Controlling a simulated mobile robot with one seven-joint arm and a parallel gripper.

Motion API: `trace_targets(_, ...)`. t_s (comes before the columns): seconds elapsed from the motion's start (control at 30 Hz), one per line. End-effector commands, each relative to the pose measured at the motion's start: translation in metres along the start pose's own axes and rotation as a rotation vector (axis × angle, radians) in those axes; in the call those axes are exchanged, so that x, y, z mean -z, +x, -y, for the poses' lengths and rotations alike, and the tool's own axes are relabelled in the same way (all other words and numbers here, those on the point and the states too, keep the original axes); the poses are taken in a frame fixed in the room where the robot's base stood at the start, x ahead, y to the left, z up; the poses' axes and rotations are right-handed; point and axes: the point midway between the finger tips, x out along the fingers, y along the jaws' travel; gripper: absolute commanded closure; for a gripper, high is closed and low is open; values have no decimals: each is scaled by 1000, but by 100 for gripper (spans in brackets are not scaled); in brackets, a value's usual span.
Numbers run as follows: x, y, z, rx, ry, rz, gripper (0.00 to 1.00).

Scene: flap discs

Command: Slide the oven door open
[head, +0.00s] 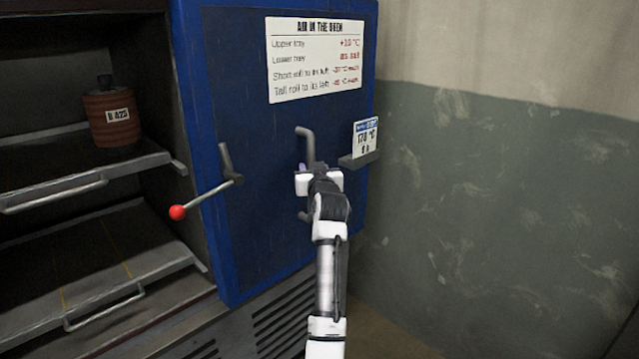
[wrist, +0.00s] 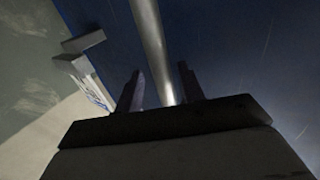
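The blue oven door (head: 245,130) stands to the right of the oven's opening, so the shelves on the left are exposed. Its upright grey handle (head: 305,145) is on the door's right half; the handle's middle is hidden behind my gripper (head: 310,172). In the wrist view, the handle (wrist: 152,45) runs down between the two dark fingers of my gripper (wrist: 160,82). The fingers are apart, with a gap showing on each side of the bar. A lever with a red ball knob (head: 177,212) is at the door's left edge, pointing down and left.
A brown roll (head: 110,118) labelled B 420 stands on the upper tray (head: 50,180). The lower tray (head: 105,270) looks empty. A small card (head: 365,138) stands on a ledge by the door's right edge. A green and beige wall (head: 500,200) is at right.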

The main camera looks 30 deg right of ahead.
Motion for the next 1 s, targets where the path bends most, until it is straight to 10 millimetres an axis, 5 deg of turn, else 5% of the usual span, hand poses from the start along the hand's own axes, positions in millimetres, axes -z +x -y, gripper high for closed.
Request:
trace_targets(0.6, -1, -111, -2, -4, -1, -2, 61)
trace_targets(1.0, 0, -125, -2, -4, 0, -1, 61)
